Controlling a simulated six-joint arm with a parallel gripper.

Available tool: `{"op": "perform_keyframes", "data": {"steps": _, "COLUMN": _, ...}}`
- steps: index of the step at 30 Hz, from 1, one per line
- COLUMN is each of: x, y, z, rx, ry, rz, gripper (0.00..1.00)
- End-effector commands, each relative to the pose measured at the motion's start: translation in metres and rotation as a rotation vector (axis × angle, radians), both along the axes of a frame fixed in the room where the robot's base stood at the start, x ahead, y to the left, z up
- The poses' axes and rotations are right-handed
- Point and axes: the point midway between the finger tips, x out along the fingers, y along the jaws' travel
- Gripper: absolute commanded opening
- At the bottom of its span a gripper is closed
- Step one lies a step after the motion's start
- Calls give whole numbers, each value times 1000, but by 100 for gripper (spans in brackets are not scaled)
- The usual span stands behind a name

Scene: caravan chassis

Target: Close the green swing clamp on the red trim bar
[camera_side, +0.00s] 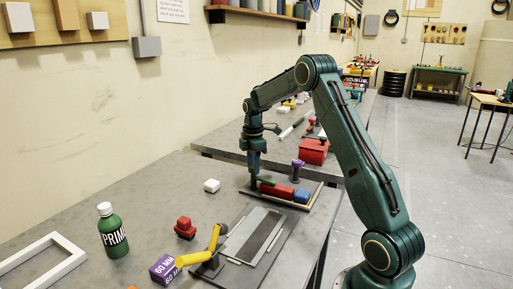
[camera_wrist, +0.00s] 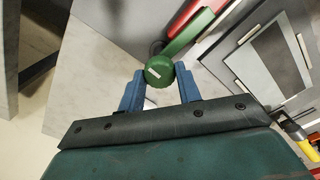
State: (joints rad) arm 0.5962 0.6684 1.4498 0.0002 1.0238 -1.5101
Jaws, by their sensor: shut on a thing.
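The green swing clamp shows in the wrist view as a round knob (camera_wrist: 159,71) with a flat green arm (camera_wrist: 192,36) running up and right from it. My gripper (camera_wrist: 160,78) is shut on the knob, with one blue finger on each side. In the side view my gripper (camera_side: 253,183) points down at the left end of the fixture, and the green arm (camera_side: 267,181) shows beside it. The red trim bar (camera_side: 277,191) lies in the fixture; its end (camera_wrist: 184,17) is close to the green arm. I cannot tell whether the arm touches the bar.
A blue block (camera_side: 301,196) and a purple clamp (camera_side: 298,166) are at the fixture's right.

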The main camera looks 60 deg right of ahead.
Motion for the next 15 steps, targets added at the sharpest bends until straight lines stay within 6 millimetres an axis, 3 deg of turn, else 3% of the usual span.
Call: {"op": "perform_keyframes", "data": {"steps": 15, "x": 0, "y": 0, "z": 1, "rx": 0, "ry": -2, "rz": 89, "gripper": 0}}
